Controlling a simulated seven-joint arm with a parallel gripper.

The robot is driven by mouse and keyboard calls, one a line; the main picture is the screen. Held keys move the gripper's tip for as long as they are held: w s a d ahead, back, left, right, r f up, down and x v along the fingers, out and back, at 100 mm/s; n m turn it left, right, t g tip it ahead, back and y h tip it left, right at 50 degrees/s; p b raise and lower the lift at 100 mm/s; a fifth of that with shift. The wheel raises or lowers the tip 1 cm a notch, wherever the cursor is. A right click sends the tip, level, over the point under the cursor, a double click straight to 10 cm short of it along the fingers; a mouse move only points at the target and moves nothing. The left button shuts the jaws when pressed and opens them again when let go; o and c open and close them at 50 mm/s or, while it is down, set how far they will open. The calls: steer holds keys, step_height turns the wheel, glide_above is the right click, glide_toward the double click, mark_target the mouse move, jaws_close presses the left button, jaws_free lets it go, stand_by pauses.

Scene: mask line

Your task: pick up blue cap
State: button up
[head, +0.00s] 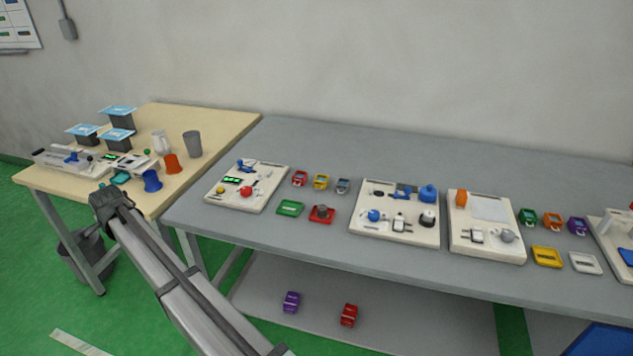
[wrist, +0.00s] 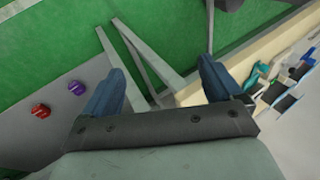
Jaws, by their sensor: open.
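A dark blue cup-shaped piece (head: 152,181) stands near the front edge of the wooden table (head: 225,122), beside a similar orange one (head: 171,163). A blue rounded piece (head: 428,193) sits on a white panel on the grey table. I cannot tell which of these blue pieces is the cap. My gripper (head: 105,199) is near the wooden table's front edge, left of the dark blue piece and apart from it. The wrist view shows its two fingers (wrist: 165,82) spread with nothing between them.
A teal piece (head: 120,178), a white jug (head: 161,143) and a grey cup (head: 192,145) stand near the blue cup-shaped piece. Several white panels and small coloured pieces cover the grey table (head: 330,150). A bin (head: 85,260) stands under the wooden table.

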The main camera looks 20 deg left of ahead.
steer(key=w+d+r+m, duration=0.2)
steer(key=w+r, duration=0.1)
steer(key=w, duration=0.3)
steer(key=w+d+r+m, duration=0.2)
steer(key=w+d+r, duration=0.1)
steer(key=w, duration=0.2)
steer(key=w+d+r+m+h, duration=0.3)
steer(key=w+d+m, duration=0.6)
steer(key=w+d, duration=1.8)
step_height(320, 180, up, 4)
steer(key=m+g+h, duration=0.2)
steer(key=m, duration=1.1)
glide_above(430, 185)
step_height(430, 185, down, 8)
steer(key=shift+s+a, duration=0.1)
steer(key=shift+s, duration=0.05)
steer(key=shift+d+f, duration=0.2)
steer(key=shift+f, duration=2.4)
